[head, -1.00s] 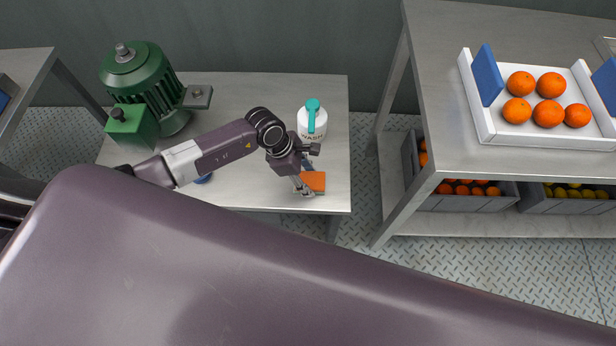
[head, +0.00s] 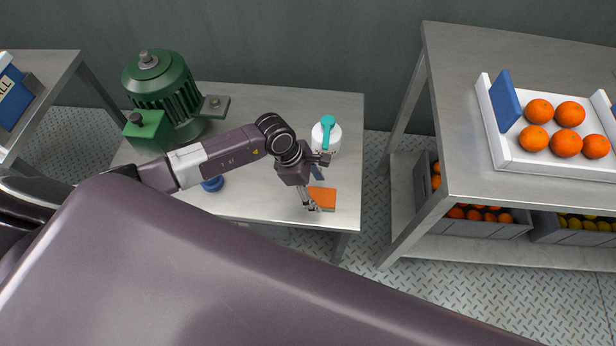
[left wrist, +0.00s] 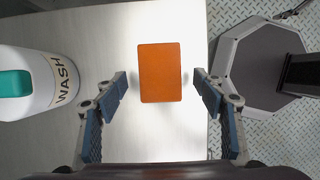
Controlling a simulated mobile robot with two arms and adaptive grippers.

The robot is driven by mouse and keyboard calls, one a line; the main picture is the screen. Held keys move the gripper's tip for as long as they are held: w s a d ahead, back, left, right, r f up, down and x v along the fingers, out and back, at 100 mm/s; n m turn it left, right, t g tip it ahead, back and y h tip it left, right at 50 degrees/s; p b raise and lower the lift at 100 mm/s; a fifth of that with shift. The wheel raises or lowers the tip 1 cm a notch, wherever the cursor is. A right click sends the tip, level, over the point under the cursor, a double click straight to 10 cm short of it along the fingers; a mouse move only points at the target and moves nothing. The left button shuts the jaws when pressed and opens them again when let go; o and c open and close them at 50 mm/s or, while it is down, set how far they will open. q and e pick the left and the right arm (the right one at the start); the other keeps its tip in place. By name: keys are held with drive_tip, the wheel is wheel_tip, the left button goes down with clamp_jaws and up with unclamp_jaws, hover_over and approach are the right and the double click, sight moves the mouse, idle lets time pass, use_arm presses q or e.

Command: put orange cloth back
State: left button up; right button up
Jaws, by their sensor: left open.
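The orange cloth (head: 325,197) is a small flat folded rectangle lying near the front right corner of the metal table (head: 265,105). It also shows in the left wrist view (left wrist: 161,72), centred just beyond my fingertips. My left gripper (head: 312,206) hangs over the cloth's left part in the head view. In the left wrist view my left gripper (left wrist: 160,78) is open and empty, one finger on each side of the cloth with gaps between. My right gripper is not in view.
A white WASH bottle (head: 327,140) with a teal top stands behind the gripper. A green motor (head: 163,88) and a blue round thing (head: 213,184) are on the same table. A taller table to the right bears a white tray (head: 560,164) of oranges, with crates (head: 478,229) below.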

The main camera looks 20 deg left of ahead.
use_arm(q)
drive_tip(key=v, duration=0.9)
drive_tip(key=shift+r+b, duration=0.3)
drive_tip(key=shift+b, duration=0.15)
